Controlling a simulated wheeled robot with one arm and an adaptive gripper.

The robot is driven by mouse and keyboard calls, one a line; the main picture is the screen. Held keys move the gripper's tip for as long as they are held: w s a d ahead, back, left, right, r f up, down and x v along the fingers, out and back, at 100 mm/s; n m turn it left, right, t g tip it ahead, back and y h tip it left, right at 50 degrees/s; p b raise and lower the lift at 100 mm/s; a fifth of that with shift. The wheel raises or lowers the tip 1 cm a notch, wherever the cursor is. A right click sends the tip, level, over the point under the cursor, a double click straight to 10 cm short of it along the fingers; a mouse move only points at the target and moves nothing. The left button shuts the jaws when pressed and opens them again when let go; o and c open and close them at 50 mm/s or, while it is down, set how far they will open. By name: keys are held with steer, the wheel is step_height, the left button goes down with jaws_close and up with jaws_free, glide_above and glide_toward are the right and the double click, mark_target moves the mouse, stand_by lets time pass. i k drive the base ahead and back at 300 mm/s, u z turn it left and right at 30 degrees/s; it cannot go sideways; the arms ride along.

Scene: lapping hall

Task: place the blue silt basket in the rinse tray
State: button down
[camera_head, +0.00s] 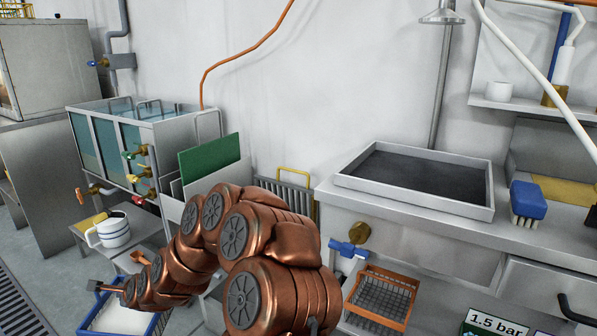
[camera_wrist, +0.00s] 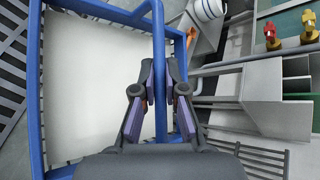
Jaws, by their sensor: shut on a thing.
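The blue silt basket (camera_head: 122,320) has a blue frame and a pale inner face. It is at the lower left of the head view, partly cut off by the bottom edge. My gripper (camera_head: 104,287) is above it. In the wrist view my gripper (camera_wrist: 161,92) is shut on the blue bar handle of the basket (camera_wrist: 36,95), with a finger on each side of the bar. Whether the basket touches anything below cannot be told. The rinse tray (camera_head: 480,212) appears to be the shallow grey metal tray with a dark, empty bottom on the counter at right.
A blue brush (camera_head: 527,202) stands on the counter right of the tray. An orange wire basket (camera_head: 382,298) sits below the counter. A tank with taps (camera_head: 140,140), a white jug (camera_head: 113,232) and green and white panels (camera_head: 210,155) stand left. A pipe rises behind the tray.

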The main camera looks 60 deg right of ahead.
mark_target(416, 181)
steer(key=k, duration=2.05)
steer(key=z, duration=0.4)
